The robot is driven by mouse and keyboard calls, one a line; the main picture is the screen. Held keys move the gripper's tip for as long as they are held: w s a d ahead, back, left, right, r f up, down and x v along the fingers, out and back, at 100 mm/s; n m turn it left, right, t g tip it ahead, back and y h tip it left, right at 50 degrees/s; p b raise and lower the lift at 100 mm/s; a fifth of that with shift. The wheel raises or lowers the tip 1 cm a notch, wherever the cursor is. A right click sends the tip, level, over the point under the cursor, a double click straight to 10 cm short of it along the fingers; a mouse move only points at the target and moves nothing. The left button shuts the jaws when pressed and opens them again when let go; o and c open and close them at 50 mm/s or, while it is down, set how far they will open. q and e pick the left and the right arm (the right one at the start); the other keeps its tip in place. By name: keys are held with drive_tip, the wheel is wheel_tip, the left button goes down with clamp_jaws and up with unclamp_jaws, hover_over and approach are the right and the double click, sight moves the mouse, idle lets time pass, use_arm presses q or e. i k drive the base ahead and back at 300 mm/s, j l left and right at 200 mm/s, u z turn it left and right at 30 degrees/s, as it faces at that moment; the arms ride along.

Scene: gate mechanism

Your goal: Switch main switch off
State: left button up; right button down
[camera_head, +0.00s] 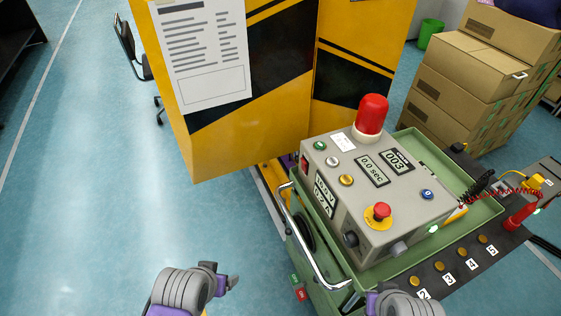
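A grey control box (376,190) sits on a green cart. A small red switch (304,163) is on its left side, near the upper left corner; I cannot tell its position or whether it is the main switch. The top carries a red lamp (372,115), a red mushroom button on yellow (381,211), several small round buttons and displays reading "003" and "0.0 sec". My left gripper (220,280) is at the bottom, left of the cart and apart from the box. My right gripper (372,303) is at the bottom edge below the box, mostly cut off. Neither visibly holds anything.
The green cart (480,200) has a chrome handle (305,240) along its left side. A yellow and black gate panel (225,140) stands behind the box. Cardboard boxes (455,85) are stacked at right. A dark strip with numbered buttons runs along the lower right.

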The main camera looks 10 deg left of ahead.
sight(304, 164)
drive_tip(key=i+j+u, duration=0.1)
drive_tip(key=j, duration=0.3)
drive_tip(key=i+j+u, duration=0.1)
drive_tip(key=j, duration=0.3)
drive_tip(key=i+j, duration=0.25)
drive_tip(key=j, duration=0.15)
drive_tip(key=u, duration=0.05)
